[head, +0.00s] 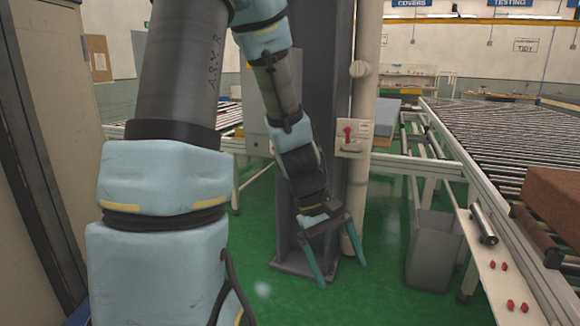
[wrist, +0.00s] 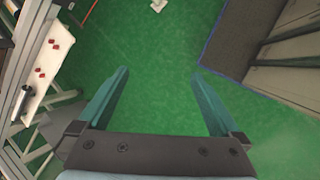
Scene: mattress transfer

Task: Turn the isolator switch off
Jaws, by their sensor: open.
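The isolator switch (head: 348,137) is a small pale box with a red handle, mounted at the dark column in the middle of the head view. The red handle looks roughly upright. My gripper (head: 343,273) hangs below and slightly left of the switch, fingers pointing down, open and empty. In the wrist view my gripper (wrist: 160,90) shows two teal fingers spread wide over green floor. The switch is not visible in the wrist view.
A roller conveyor (head: 495,130) runs along the right, with a brown block (head: 555,200) on it. A grey bin (head: 433,250) stands below. A white ledge (wrist: 45,75) carries several red buttons. A cabinet (head: 50,110) stands at the left. Green floor is clear around the column.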

